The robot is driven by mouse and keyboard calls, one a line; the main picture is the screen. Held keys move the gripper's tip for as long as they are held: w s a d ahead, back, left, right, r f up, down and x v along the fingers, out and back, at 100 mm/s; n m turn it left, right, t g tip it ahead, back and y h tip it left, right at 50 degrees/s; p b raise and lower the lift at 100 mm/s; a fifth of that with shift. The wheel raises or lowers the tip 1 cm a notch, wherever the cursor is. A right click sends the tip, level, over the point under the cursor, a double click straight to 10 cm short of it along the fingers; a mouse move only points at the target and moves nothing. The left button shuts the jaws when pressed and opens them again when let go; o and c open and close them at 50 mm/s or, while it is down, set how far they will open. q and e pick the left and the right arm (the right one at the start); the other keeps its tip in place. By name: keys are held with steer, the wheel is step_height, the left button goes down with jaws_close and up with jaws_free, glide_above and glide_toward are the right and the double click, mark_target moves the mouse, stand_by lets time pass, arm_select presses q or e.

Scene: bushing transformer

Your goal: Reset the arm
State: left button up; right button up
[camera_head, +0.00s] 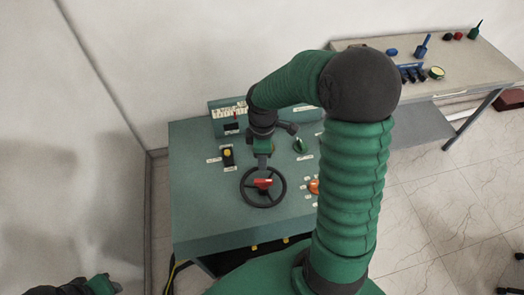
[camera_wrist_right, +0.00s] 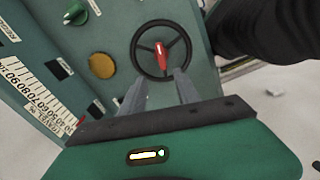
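My right gripper (camera_head: 263,163) reaches down over the green control console (camera_head: 205,205), just behind the black handwheel (camera_head: 277,199) with its red handle (camera_head: 263,183). In the right wrist view its two grey fingers (camera_wrist_right: 160,88) stand apart with nothing between them. The handwheel (camera_wrist_right: 140,49) and red handle (camera_wrist_right: 160,56) lie beyond the fingertips; I cannot tell whether they touch. Part of my left arm, with what looks like its gripper (camera_head: 106,285), shows at the bottom left edge; its fingers are not clear.
The console carries a yellow button (camera_head: 227,153), a green knob (camera_head: 300,146), an orange knob (camera_head: 314,187) and a scale panel (camera_head: 229,113). A side table (camera_head: 480,68) with several small parts stands at the back right. Walls are behind and left. Tiled floor is open at right.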

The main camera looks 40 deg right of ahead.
step_height(320, 180, up, 4)
steer(key=shift+w+a+f, duration=0.1)
steer(key=shift+a+f, duration=0.05)
steer(key=shift+f, duration=0.1)
steer(key=s+a+f+m+t+b, duration=0.1)
steer(key=s+a+f+m+b, duration=0.1)
steer(key=a+f+m+b, duration=0.2)
steer(key=s+a+f+m+t+b, duration=0.1)
steer(key=s+a+f+m+b, duration=0.2)
steer(key=a+f+m+b, duration=0.2)
steer(key=shift+s+a+f+m+t+b, duration=0.15)
steer(key=shift+a+f+m+t+b, duration=0.15)
steer(key=shift+a+f+b, duration=2.15)
steer(key=shift+d+f+p, duration=0.2)
steer(key=shift+f+p, duration=0.3)
steer(key=shift+p, duration=0.2)
